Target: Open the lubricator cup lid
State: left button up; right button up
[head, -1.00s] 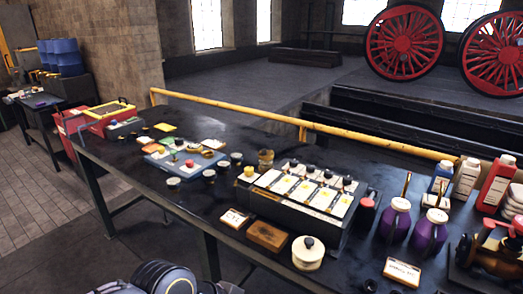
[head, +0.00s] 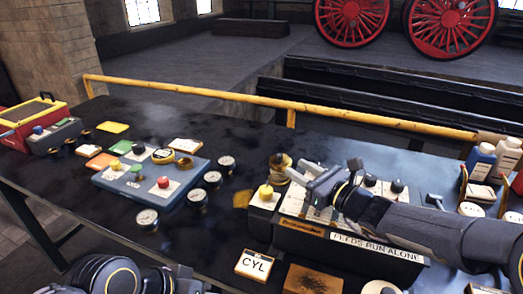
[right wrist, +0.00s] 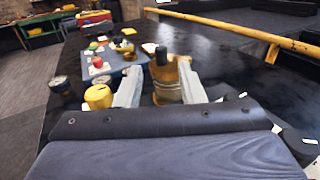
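The lubricator cup is a small brass cup (head: 280,163) on the black bench, behind the left end of the dark feed box. In the right wrist view the brass cup (right wrist: 168,88) stands upright with a dark knob on top. Its lid appears shut. My right gripper (head: 303,173) reaches in from the right, over the feed box, close beside the cup. In the right wrist view its two pale fingers (right wrist: 160,88) are apart, with the cup showing between them; I cannot tell whether they touch it. Parts of my left arm show at the bottom edge, its fingers hidden.
The feed box (head: 340,245) with a yellow knob (head: 265,193) stands under my right arm. A blue panel (head: 135,195) with buttons and several round gauges lies left of the cup. A CYL card (head: 254,265) lies in front. Bottles (head: 480,160) stand right; a yellow rail (head: 230,98) runs behind.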

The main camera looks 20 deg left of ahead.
aim_at(282, 159)
jog(key=p+x, duration=0.1)
jog(key=x, duration=0.7)
jog(key=shift+f, duration=0.15)
jog(key=shift+d, duration=0.1)
